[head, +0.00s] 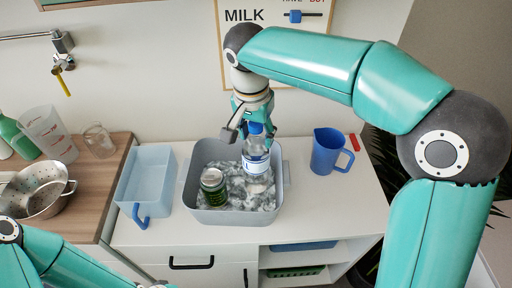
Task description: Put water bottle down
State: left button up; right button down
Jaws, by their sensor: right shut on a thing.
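A clear water bottle (256,160) with a blue cap and a white-blue label stands upright in a grey tub (187,188) on the white cabinet. My right gripper (256,133) reaches down from above and is shut around the bottle's top. The bottle's base is hidden in the grey and white filling of the tub, so I cannot tell whether it touches the bottom. My left arm shows at the lower left, but its gripper is not clearly in view.
A colander (42,189) and measuring cup (48,133) are on the wooden counter. The cabinet's right front is clear.

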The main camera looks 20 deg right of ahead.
jog(key=shift+f, duration=2.25)
jog(key=shift+c, duration=2.2)
grip_release()
jog(key=r, duration=0.4)
jog(key=s+a+r, duration=0.1)
jog(key=r, duration=0.7)
jog(key=shift+s+a+p, duration=0.15)
jog(key=shift+p, duration=0.15)
